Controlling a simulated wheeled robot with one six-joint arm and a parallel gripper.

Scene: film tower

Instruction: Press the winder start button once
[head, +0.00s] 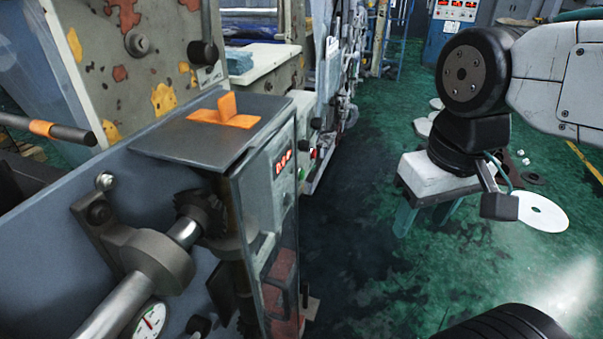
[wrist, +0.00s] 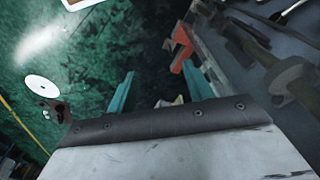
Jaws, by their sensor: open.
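A grey control cabinet (head: 268,185) with a red lit display (head: 283,161) stands left of centre in the head view. Small controls sit beside and below the display. Just behind it, a pale box carries a green button (head: 315,123) and a red button (head: 303,145). I cannot read any label, so I cannot tell which is the winder start button. My gripper (head: 426,218) points down over the floor, to the right of the cabinet and apart from it. Its two teal fingers are spread with nothing between them. They also show in the wrist view (wrist: 160,76), where no button is clear.
An orange piece (head: 225,112) lies on the cabinet's top. A metal shaft (head: 135,285) and gauge (head: 149,321) are at the lower left. A white disc (head: 540,210) lies on the green floor. Floor between cabinet and gripper is clear.

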